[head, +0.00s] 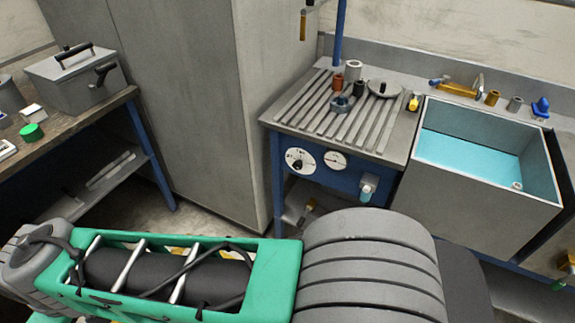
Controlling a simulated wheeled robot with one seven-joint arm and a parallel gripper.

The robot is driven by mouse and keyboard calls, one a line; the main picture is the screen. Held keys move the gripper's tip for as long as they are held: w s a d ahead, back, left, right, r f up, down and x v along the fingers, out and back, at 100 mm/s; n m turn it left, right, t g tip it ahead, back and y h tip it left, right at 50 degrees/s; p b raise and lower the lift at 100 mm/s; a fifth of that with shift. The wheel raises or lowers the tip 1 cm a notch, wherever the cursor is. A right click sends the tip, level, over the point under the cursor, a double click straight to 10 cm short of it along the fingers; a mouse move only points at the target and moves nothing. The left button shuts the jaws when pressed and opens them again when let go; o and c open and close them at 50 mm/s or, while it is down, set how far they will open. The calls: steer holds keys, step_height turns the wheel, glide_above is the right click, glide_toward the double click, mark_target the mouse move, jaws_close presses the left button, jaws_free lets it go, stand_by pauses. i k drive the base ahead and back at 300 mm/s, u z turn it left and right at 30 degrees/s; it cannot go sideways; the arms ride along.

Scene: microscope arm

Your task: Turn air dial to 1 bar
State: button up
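Two round white dials sit on the blue front panel under the ribbed metal worktop. The left dial (300,161) is larger, with dark marks around its edge and a dark knob or pointer at its lower middle. The right dial (335,160) is smaller and has a dark mark near its centre. The print on both is too small to read, so I cannot tell which one is for air or what value is set. My green and grey arm crosses the bottom of the view, in front of and below the panel. My gripper is not in view.
The ribbed worktop (317,118) holds several small pots and fittings. A sink (470,152) with blue water stands at right, and a pale blue tap-like fitting (368,187) sticks out below the worktop. A tall grey cabinet (195,110) and a bench with a metal box (75,77) stand at left.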

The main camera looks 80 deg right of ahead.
mark_target(297, 164)
steer(key=z, duration=0.6)
steer(key=i, duration=0.75)
steer(key=z, duration=1.05)
steer(key=i, duration=0.2)
steer(key=z, duration=0.25)
